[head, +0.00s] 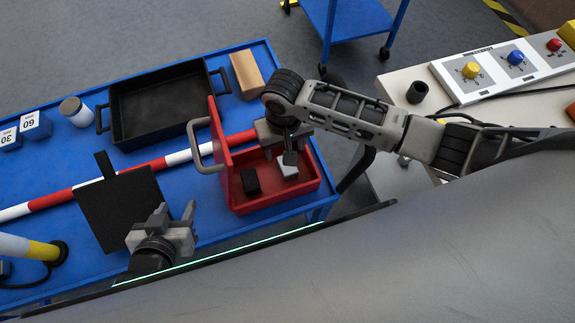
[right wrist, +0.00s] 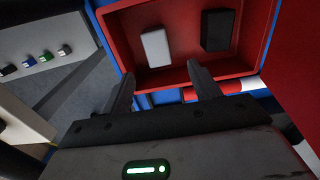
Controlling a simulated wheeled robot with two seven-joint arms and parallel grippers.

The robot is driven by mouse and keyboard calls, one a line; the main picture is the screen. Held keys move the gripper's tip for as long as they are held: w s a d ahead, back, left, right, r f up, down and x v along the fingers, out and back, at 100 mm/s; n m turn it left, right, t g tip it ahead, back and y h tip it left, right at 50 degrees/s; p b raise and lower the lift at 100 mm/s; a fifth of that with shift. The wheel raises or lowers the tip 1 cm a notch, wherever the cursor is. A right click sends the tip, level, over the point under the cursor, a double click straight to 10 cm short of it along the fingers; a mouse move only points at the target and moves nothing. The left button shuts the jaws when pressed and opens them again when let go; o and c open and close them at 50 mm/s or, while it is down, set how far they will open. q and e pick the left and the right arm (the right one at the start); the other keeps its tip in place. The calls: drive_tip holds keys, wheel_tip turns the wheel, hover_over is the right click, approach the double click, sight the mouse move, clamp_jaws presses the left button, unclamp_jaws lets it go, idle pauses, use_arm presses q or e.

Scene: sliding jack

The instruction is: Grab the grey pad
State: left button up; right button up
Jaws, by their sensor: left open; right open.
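The grey pad (head: 288,171) lies in the open red box (head: 275,199), right of a black block (head: 250,181). In the right wrist view the pale grey pad (right wrist: 155,48) lies flat on the box floor, and the black block (right wrist: 217,30) is to its right. My right gripper (head: 284,143) is open and empty above the box; its jaws partly cover the pad in the head view. In the right wrist view its spread fingers (right wrist: 160,80) point toward the pad, apart from it. My left gripper (head: 175,214) is open and empty by the black board.
The box's red lid stands up with a grey handle (head: 197,147). A black tray (head: 160,105), a wooden block (head: 246,74), a red-and-white bar (head: 60,196) and a black board (head: 118,208) lie on the blue table (head: 75,240). A control panel (head: 500,68) stands at right.

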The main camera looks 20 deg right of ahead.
sight(287, 168)
wheel_tip(287, 168, down, 4)
drive_tip(key=shift+r, duration=0.2)
drive_tip(key=shift+s+d+f+b, duration=0.1)
drive_tip(key=shift+s+f+b, duration=0.15)
drive_tip(key=shift+f, duration=1.1)
drive_tip(key=shift+s+d+f+b, duration=0.1)
drive_tip(key=shift+f+b, duration=0.1)
drive_tip(key=shift+f, duration=1.1)
drive_tip(key=c, duration=1.1)
